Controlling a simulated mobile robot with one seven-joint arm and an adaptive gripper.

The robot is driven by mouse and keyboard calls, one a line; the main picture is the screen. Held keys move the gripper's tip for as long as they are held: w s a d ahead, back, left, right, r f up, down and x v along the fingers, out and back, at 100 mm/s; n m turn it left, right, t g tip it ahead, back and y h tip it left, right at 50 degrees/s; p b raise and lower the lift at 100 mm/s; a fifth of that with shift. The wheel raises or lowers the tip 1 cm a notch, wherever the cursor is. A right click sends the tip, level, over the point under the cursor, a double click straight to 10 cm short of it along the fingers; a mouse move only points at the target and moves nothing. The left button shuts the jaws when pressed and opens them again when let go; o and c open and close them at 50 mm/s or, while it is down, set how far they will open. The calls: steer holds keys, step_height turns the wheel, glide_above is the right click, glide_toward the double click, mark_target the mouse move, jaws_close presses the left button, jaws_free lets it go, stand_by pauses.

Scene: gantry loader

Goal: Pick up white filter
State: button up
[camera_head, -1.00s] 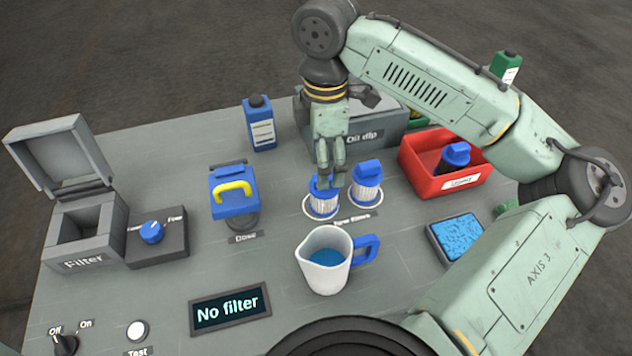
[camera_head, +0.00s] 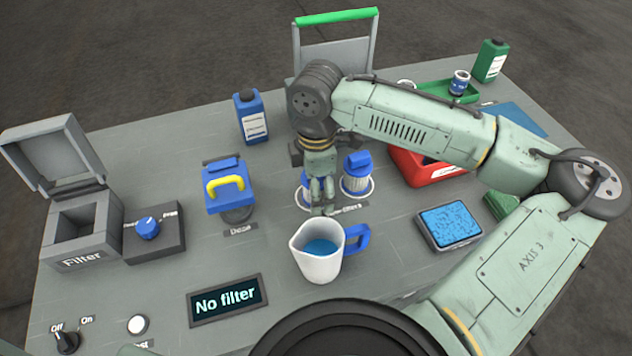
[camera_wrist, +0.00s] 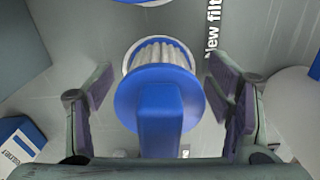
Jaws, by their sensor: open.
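Two white pleated filters with blue caps stand upright side by side on the panel. The left filter (camera_head: 304,192) is partly hidden by my gripper; the right filter (camera_head: 357,178) stands in the clear in a white ring. My gripper (camera_head: 322,206) points down at the left filter. In the wrist view, that filter's blue cap and handle (camera_wrist: 162,105) lie between my two open fingers, with gaps on both sides. The other filter's ring and blue edge show at the top of the wrist view.
A white jug (camera_head: 318,262) of blue liquid stands close in front of the filters. A blue bottle (camera_head: 251,117) stands behind, left. The yellow-handled blue dosing unit (camera_head: 230,190) is left. The grey filter box (camera_head: 83,230) is open at far left; the display reads "No filter".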

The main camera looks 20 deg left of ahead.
steer(key=shift+c, duration=0.3)
steer(key=c, duration=1.2)
steer(key=shift+r, duration=0.1)
step_height(320, 180, up, 8)
steer(key=shift+r+b, duration=0.1)
steer(key=shift+b, duration=0.4)
steer(key=shift+r+b, duration=0.35)
steer(key=shift+b, duration=0.05)
steer(key=shift+r, duration=0.15)
